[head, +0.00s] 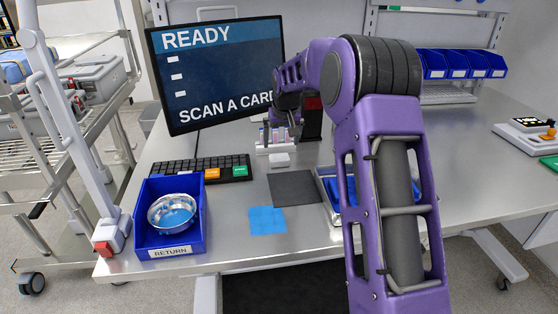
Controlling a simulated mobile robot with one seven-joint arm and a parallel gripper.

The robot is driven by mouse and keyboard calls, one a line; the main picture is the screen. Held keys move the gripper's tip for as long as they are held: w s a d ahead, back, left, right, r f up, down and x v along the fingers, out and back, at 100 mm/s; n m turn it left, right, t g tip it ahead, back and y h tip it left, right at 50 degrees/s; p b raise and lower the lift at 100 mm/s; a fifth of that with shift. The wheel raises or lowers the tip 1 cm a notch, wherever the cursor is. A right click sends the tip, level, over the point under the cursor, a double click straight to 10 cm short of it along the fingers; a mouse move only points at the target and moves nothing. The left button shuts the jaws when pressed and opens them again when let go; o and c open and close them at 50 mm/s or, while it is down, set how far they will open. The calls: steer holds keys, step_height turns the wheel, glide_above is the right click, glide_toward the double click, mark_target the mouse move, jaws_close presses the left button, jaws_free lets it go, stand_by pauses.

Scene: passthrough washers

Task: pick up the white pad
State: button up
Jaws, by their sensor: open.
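A small white pad (279,160) lies flat on the steel bench, just behind a dark grey mat (294,188). My gripper (281,142) points down above and behind the pad as seen in the head view, with its fingers apart and nothing visible between them except the rack behind. The gripper appears clear of the pad, but its exact height and depth are hard to tell. My purple arm covers part of the bench at the right.
A vial rack (276,147) stands right behind the pad. A monitor (215,72), a keyboard (190,170) and a blue RETURN bin (170,243) holding a metal bowl (173,213) are at left. A blue cloth (267,220) lies in front. A tray (332,209) sits at right.

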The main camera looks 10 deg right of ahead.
mark_target(280, 157)
steer(key=x, duration=0.7)
steer(key=shift+a+f, duration=0.1)
steer(key=shift+f, duration=0.25)
steer(key=c, duration=1.2)
